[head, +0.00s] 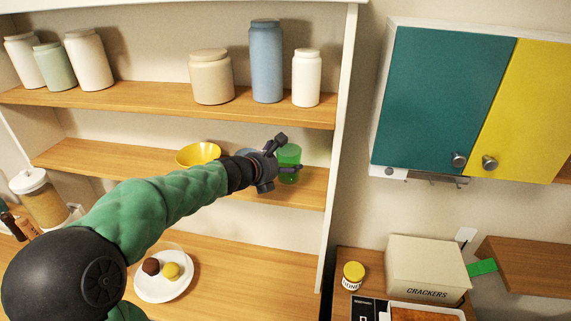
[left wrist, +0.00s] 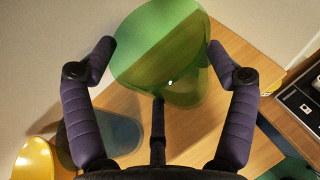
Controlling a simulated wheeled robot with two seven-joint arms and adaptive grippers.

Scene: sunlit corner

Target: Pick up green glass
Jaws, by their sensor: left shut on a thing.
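The green glass (head: 289,158) is at the right end of the middle wooden shelf (head: 110,160) in the head view. It also shows large in the left wrist view (left wrist: 165,60), between the fingers of my left gripper (left wrist: 162,52). In the head view my left gripper (head: 283,160) reaches it from the left and is shut on it. Whether the glass touches the shelf is hard to tell. My right gripper is not in view.
A yellow bowl (head: 198,153) and a blue-grey glass (left wrist: 115,132) are on the same shelf, left of the green glass. Several jars (head: 266,60) stand on the shelf above. The shelf unit's white side panel (head: 341,130) is close on the right.

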